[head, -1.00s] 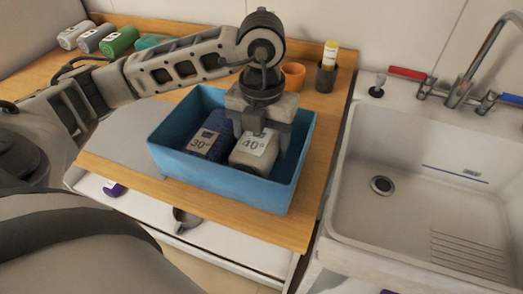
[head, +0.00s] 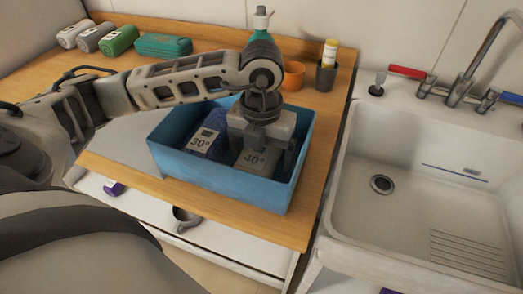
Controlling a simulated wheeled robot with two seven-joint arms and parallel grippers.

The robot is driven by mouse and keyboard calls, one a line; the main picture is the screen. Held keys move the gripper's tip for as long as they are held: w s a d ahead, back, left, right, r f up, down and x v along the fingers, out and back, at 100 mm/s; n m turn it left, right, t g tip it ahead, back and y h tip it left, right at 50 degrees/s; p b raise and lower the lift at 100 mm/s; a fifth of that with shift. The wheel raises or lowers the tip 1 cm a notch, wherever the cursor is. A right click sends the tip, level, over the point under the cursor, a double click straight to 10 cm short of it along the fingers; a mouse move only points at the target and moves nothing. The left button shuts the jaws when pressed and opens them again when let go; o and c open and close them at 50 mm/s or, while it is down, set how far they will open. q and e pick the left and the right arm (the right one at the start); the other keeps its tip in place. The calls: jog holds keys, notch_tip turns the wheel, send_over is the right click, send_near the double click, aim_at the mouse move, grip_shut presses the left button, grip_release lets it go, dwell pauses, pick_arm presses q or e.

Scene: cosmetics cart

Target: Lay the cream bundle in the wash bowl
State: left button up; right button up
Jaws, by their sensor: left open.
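The cream bundle (head: 257,163), labelled 40°, lies low inside the blue wash bowl (head: 215,185), in shade. A dark blue bundle (head: 203,142), labelled 30°, lies beside it on the left. My left gripper (head: 263,153) reaches down into the bowl from above, directly over the cream bundle. Its jaws are open, with a finger to either side of the bundle. The gripper hides the back part of the cream bundle. My right gripper is not in view.
The bowl stands on a wooden counter (head: 120,168). Rolled bundles (head: 118,41) and a teal bundle (head: 163,46) lie at the back left. An orange cup (head: 293,75) and a dark cup (head: 326,76) stand behind the bowl. A white sink (head: 400,215) is at the right.

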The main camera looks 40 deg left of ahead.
pick_arm(q)
jog(key=shift+r, duration=0.1)
notch_tip(320, 180, up, 12)
jog(key=shift+r, duration=0.1)
dwell(0.4)
dwell(0.4)
